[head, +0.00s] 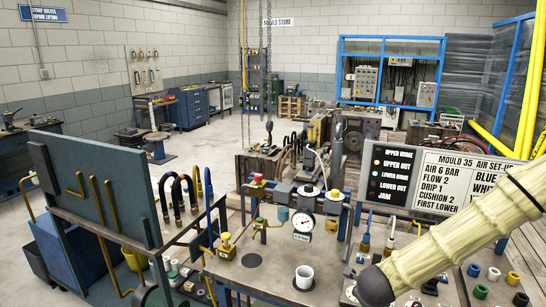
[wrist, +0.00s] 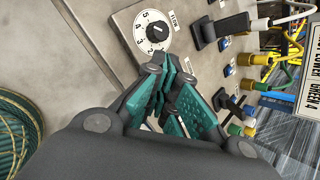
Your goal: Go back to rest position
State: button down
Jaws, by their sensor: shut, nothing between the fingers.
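In the wrist view, my gripper (wrist: 170,90) is shut, with its teal finger pads close together and nothing held between them. It points at a grey metal panel. A white dial (wrist: 152,38) with a black knob and numbers sits on that panel just beyond the fingertips. Whether the fingertips touch the panel cannot be told. In the head view, my arm in a cream ribbed sleeve (head: 465,225) reaches in from the right and ends in a dark joint at the bottom. My gripper is not visible there.
The bench (head: 255,262) carries a pressure gauge (head: 303,222), a white cup (head: 304,278) and coloured fittings. A set-up board (head: 465,180) stands behind my arm. In the wrist view, a black lever (wrist: 205,37) and coloured hose fittings lie right, and a green coiled hose (wrist: 20,120) left.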

jog(key=s+a+f+n+g+y, duration=0.1)
jog(key=s+a+f+n, duration=0.1)
jog(key=s+f+n, duration=0.7)
jog(key=s+a+f+n+g+y, duration=0.1)
jog(key=s+a+f+n+g, duration=0.15)
jog(key=s+f+n, duration=0.65)
jog(key=s+f+n+g, duration=0.1)
jog(key=s+f+n, duration=0.2)
jog(key=s, duration=0.3)
jog(key=s+f+n+g, duration=0.1)
jog(key=s+f+n, duration=0.2)
jog(key=s+n, duration=0.2)
jog(key=s+f+n+g+y, duration=0.1)
jog(key=s+f+n, duration=0.2)
jog(key=s, duration=0.5)
jog(key=shift+a+n+b, duration=0.3)
jog(key=shift+a+n, duration=0.15)
jog(key=shift+n, duration=0.35)
jog(key=shift+g, duration=0.25)
jog(key=shift+d, duration=0.1)
